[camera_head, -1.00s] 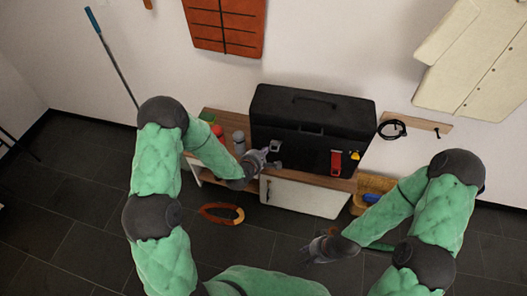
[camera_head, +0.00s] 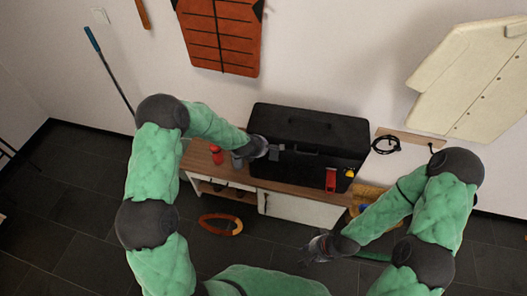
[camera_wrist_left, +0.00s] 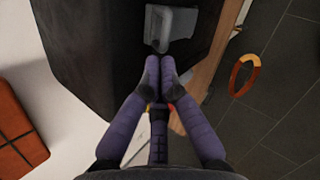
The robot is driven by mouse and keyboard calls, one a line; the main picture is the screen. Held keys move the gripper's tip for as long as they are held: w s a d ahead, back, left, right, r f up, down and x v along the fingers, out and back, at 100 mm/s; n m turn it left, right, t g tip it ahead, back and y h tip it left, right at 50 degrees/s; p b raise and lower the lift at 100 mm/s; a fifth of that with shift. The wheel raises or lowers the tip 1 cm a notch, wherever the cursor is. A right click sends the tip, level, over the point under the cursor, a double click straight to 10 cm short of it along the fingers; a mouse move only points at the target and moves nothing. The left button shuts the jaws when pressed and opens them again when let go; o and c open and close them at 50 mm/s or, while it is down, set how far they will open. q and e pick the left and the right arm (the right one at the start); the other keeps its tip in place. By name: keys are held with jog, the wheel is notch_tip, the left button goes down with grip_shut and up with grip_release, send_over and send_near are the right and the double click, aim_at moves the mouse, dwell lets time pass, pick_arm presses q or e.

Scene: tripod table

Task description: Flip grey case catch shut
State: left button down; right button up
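A large black case (camera_head: 312,130) stands on the wooden bench with its lid down. Its grey catch (camera_head: 277,152) is at the left of the front; it also shows in the left wrist view (camera_wrist_left: 177,23). I cannot tell how far the catch is turned. A red catch (camera_head: 331,179) sits farther right. My left gripper (camera_head: 264,149) is right beside the grey catch; in the wrist view its fingertips (camera_wrist_left: 160,80) are just below it, with the lone finger apart from the other two. Contact is unclear. My right gripper (camera_head: 318,247) is open and empty, low in front of the bench.
The wooden bench top (camera_head: 200,158) carries a red object (camera_head: 216,155) left of the case. A yellow item (camera_head: 350,173) is beside the red catch. An orange ring (camera_head: 221,225) lies on the dark floor. A black cable (camera_head: 386,144) hangs on the wall rail.

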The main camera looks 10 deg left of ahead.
pick_arm(q)
jog(key=shift+w+d+r, duration=0.1)
jog(key=shift+w+r, duration=0.15)
jog(key=shift+w, duration=0.45)
jog(key=shift+r, duration=0.1)
jog(key=v, duration=1.2)
